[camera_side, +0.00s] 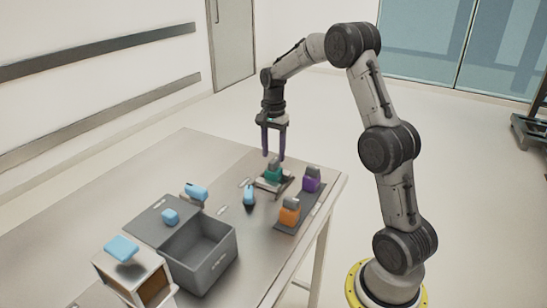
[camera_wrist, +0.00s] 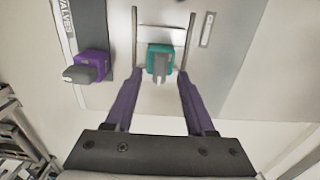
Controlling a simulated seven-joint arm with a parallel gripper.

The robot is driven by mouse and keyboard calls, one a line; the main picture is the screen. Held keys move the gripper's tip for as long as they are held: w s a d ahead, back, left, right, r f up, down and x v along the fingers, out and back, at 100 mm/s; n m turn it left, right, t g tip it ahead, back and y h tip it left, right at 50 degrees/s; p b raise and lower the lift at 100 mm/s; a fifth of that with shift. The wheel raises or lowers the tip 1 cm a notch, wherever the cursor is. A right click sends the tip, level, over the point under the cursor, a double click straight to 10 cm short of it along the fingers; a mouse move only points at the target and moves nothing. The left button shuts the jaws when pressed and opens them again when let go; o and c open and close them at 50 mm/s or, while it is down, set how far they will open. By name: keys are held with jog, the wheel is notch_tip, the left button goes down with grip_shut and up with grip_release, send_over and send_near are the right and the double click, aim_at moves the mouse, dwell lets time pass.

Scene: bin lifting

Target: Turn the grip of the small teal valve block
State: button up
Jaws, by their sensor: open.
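The small teal valve block (camera_side: 273,175) has a grey grip on top and sits in a low metal holder (camera_side: 262,185) near the table's far right corner. In the wrist view the teal block (camera_wrist: 153,50) lies between and beyond the fingertips, with its grey grip (camera_wrist: 160,68) pointing toward my gripper. My gripper (camera_side: 273,157) is open, its two purple fingers pointing down above the block. I see no contact with the block.
A purple block (camera_side: 311,180) and an orange block (camera_side: 290,211) stand on a dark mat (camera_side: 285,227) right of the teal one. The table's far left (camera_side: 150,165) is clear.

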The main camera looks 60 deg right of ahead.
jog(key=shift+f, duration=1.15)
grip_shut()
